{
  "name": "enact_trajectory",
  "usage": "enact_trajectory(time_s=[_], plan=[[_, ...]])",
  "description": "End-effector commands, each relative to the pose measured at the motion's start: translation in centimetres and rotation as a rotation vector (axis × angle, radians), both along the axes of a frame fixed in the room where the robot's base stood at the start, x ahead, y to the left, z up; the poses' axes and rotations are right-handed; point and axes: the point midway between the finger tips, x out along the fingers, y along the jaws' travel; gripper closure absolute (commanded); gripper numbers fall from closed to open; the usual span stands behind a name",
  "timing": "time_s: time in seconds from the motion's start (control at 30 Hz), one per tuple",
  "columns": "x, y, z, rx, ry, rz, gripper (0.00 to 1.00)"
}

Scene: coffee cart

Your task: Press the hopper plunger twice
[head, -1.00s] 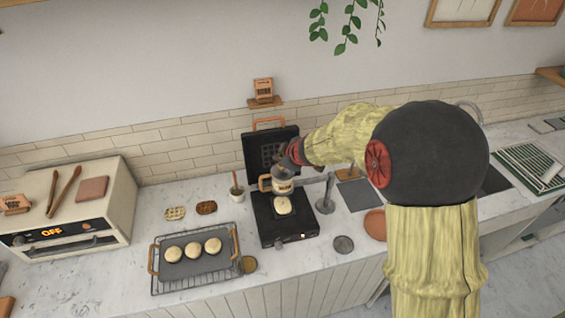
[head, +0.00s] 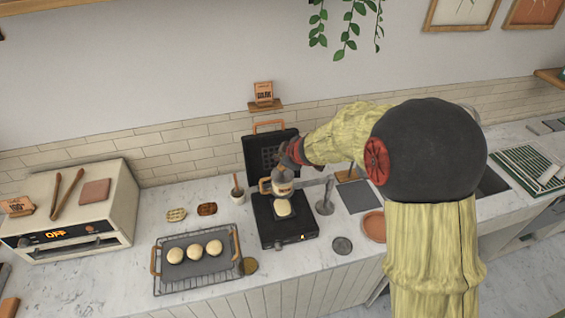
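The hopper (head: 283,187) is a small pale canister with an orange-brown handle. It sits on a grey bracket above the open black waffle iron (head: 268,238). A pale batter portion (head: 283,208) lies on the lower plate below it. The bracket reaches left from a grey post (head: 325,203). My arm comes in from the right, and my gripper (head: 283,163) is at the top of the hopper. The gripper hides most of the plunger. The fingers are too small and covered to show whether they are open or shut, or whether they touch the plunger.
A wire rack with a dark tray (head: 222,263) holding three pale rounds stands left of the iron. A cream toaster oven (head: 115,210) is further left. A small cup (head: 237,194), a grey disc (head: 342,245) and an orange-brown plate (head: 374,228) are nearby.

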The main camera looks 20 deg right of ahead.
Motion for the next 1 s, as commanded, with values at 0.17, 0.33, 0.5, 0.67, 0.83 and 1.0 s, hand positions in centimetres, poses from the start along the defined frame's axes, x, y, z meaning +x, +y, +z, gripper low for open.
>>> enact_trajectory(time_s=[0.17, 0.33, 0.5, 0.67, 0.83, 1.0], plan=[[0.0, 0.0, 0.0, 0.000, 0.000, 0.000, 1.00], [0.0, 0.0, 0.1, 0.000, 0.000, 0.000, 1.00], [0.0, 0.0, 1.0, 0.001, 0.000, -0.001, 1.00], [0.0, 0.0, 2.5, -0.001, 0.000, 0.001, 1.00], [0.0, 0.0, 3.8, 0.001, 0.000, -0.001, 1.00], [0.0, 0.0, 5.1, -0.001, 0.000, 0.001, 1.00]])
